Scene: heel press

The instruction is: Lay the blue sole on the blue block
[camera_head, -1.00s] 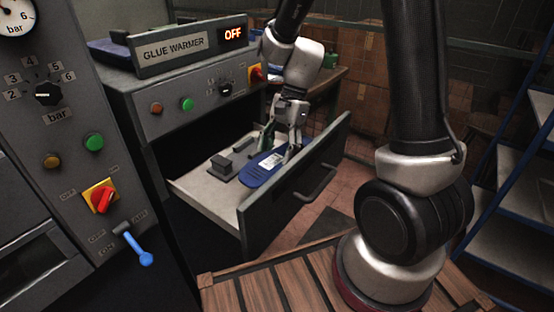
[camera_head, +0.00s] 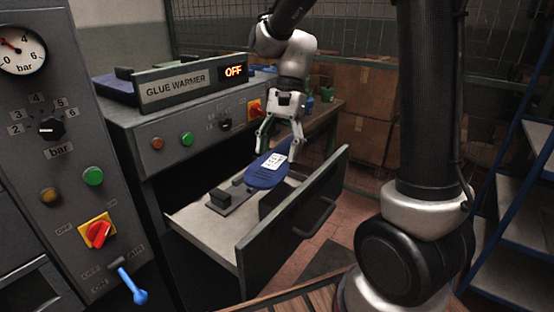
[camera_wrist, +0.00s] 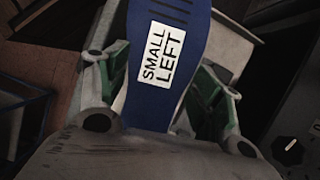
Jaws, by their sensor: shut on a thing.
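The blue sole (camera_head: 262,179) has a white label and is lifted above the open drawer, tilted in the head view. My gripper (camera_head: 280,151) is shut on it, one finger at each side. In the wrist view the sole (camera_wrist: 150,108) runs up between the green-edged fingers, and its label reads "SMALL LEFT". I cannot pick out a blue block for certain. A flat blue piece (camera_head: 110,87) with dark raised parts lies on top of the glue warmer, partly hidden by the sign.
The glue warmer's drawer (camera_head: 197,222) is open, with a dark fixture (camera_head: 228,198) on its floor. Its front panel (camera_head: 292,218) stands up close to the sole. The warmer's display (camera_head: 234,71) reads OFF. A control panel with a blue lever (camera_head: 133,287) is at left.

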